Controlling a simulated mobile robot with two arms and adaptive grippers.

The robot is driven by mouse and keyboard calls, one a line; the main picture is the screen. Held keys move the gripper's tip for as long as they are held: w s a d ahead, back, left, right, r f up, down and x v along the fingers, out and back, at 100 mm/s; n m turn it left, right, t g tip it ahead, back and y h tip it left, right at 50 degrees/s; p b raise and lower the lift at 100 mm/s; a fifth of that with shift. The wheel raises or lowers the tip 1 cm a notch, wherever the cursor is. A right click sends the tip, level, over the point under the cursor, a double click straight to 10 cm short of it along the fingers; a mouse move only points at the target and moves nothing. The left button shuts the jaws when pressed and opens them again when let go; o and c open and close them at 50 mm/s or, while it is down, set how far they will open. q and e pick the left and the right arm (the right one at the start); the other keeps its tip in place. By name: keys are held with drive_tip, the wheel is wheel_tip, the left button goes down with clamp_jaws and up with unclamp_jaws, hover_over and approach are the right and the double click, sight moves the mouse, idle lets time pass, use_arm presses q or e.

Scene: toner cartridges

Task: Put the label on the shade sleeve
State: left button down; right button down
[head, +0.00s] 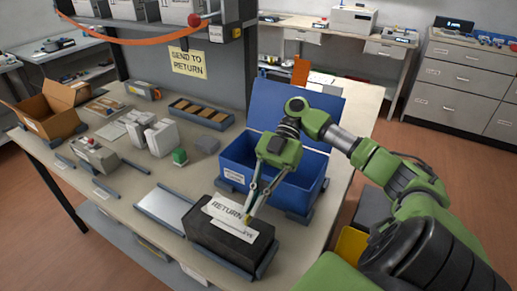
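The shade sleeve (218,238) is a black box-shaped piece lying between grey rails near the front edge of the bench. The label (225,210), a white strip printed RETURN, is over its top face. I cannot tell whether the label lies flat against the sleeve or just above it. My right gripper (247,217) points down from above, and its yellowish fingertips come together at the label's right part, so it looks shut on the label. The fingertips cover a bit of the print. My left gripper is not in view.
An open blue bin (235,165) stands behind the sleeve. A pale plate (165,208) lies to its left. White boxes (161,138), a small green item (180,156) and an open carton (50,108) stand farther left. A SEND TO RETURN sign (187,63) hangs on the back panel.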

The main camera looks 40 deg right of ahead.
sight(258, 229)
drive_tip(key=shift+s+f, duration=0.45)
drive_tip(key=shift+s, duration=0.05)
drive_tip(key=shift+s+f, duration=0.25)
drive_tip(key=shift+f, duration=0.25)
wheel_tip(258, 229, down, 3)
drive_tip(key=shift+r+p, duration=0.15)
drive_tip(key=shift+p, duration=0.45)
drive_tip(key=c, duration=2.7)
unclamp_jaws()
drive_tip(key=o, duration=0.4)
